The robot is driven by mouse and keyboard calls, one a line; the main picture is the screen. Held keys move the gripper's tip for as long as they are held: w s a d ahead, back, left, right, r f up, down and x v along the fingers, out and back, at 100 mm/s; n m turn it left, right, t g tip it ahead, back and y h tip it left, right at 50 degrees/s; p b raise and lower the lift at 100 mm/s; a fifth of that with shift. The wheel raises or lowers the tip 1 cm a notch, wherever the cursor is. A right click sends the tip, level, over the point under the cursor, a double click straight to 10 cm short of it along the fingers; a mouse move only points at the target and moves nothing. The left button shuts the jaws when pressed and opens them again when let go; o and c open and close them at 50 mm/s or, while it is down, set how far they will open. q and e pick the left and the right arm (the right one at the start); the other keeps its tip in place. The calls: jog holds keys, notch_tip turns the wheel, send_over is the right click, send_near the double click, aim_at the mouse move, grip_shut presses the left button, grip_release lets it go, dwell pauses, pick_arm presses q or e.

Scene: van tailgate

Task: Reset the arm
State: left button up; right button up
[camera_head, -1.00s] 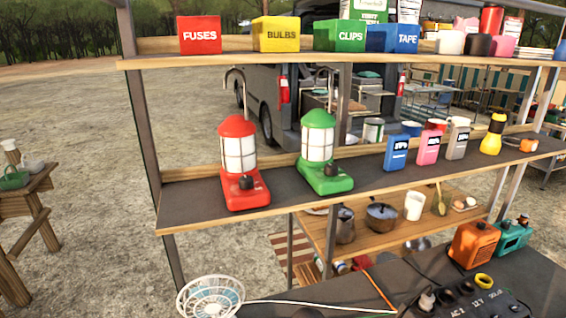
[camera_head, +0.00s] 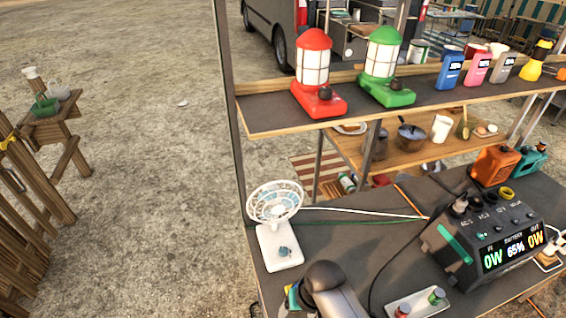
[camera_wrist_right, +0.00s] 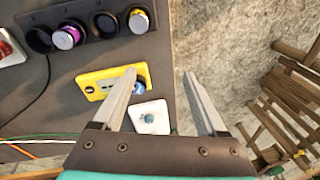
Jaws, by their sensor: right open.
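My right gripper (camera_wrist_right: 160,78) is open in the right wrist view, its two fingers apart with nothing held between them. It is above the table edge, near the white base (camera_wrist_right: 150,117) of the fan and a yellow case (camera_wrist_right: 90,90). In the head view a dark part of my right arm (camera_head: 330,287) shows at the bottom, in front of the fan (camera_head: 277,250); its fingertips are not clear there. My left gripper is not in view.
The dark table (camera_head: 340,240) carries a power station (camera_head: 490,240) reading 65% and a white tray (camera_head: 418,303). Cables run across it. Red (camera_head: 314,75) and green (camera_head: 385,70) lanterns stand on the shelf above. Gravel ground lies open at left.

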jog(key=s+d+r+n+t+h, duration=0.1)
jog(key=s+d+r+t+h, duration=0.15)
jog(key=s+d+r, duration=1.05)
notch_tip(320, 180, down, 32)
jog(key=s+r+g+b, duration=0.1)
jog(key=b, duration=0.9)
pick_arm(q)
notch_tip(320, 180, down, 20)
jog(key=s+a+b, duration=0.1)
jog(key=b, duration=0.8)
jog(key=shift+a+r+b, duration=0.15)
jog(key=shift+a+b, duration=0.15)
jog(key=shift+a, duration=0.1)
pick_arm(e)
jog(key=s+d+f, duration=0.1)
jog(key=s+f, duration=0.7)
jog(key=f, duration=0.4)
jog(key=s+d+f+g, duration=0.1)
jog(key=s+d+f, duration=0.1)
jog(key=s+f, duration=0.6)
notch_tip(320, 180, down, 4)
jog(key=shift+f+n, duration=0.1)
jog(key=shift+n, duration=0.2)
jog(key=shift+o, duration=0.3)
jog(key=shift+g+y, duration=0.25)
jog(key=shift+o, duration=0.2)
jog(key=shift+a, duration=0.1)
